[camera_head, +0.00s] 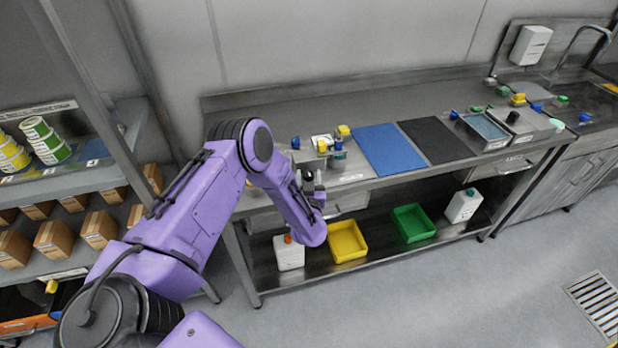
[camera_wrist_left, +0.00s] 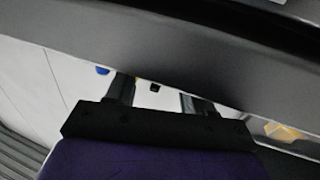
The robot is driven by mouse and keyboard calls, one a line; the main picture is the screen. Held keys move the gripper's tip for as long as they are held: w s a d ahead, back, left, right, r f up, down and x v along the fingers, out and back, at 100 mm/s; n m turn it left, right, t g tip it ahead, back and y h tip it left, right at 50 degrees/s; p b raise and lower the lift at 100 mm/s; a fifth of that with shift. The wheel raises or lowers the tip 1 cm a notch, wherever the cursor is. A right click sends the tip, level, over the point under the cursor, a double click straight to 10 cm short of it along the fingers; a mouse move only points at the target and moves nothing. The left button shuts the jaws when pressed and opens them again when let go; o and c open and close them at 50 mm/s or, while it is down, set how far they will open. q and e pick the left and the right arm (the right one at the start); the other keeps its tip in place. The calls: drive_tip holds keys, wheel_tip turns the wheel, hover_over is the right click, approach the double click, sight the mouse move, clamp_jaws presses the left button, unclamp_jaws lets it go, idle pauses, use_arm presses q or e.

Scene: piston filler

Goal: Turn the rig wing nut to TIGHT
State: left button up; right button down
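A small rig (camera_head: 328,152) with yellow and blue parts stands at the left end of the steel bench top, beside a blue mat. Its wing nut is too small to tell apart in the head view. My left gripper (camera_head: 314,188) is at the bench's front edge, just in front of the rig and apart from it. In the left wrist view the two dark fingers of this gripper (camera_wrist_left: 158,94) stand apart with nothing seen between them. A grey edge crosses that view and hides the fingertips. My right gripper is in neither view.
A blue mat (camera_head: 388,149) and black mat (camera_head: 435,139) lie on the bench (camera_head: 290,108). A yellow bin (camera_head: 347,241), a green bin (camera_head: 413,223) and white jugs stand on the lower shelf. Storage shelving (camera_head: 60,183) is at left.

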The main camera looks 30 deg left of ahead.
use_arm(q)
drive_tip(key=b+v, duration=0.2)
drive_tip(key=v, duration=0.8)
drive_tip(key=shift+s+d+b, duration=0.2)
drive_tip(key=shift+s+b, duration=0.05)
drive_tip(key=shift+b, duration=0.15)
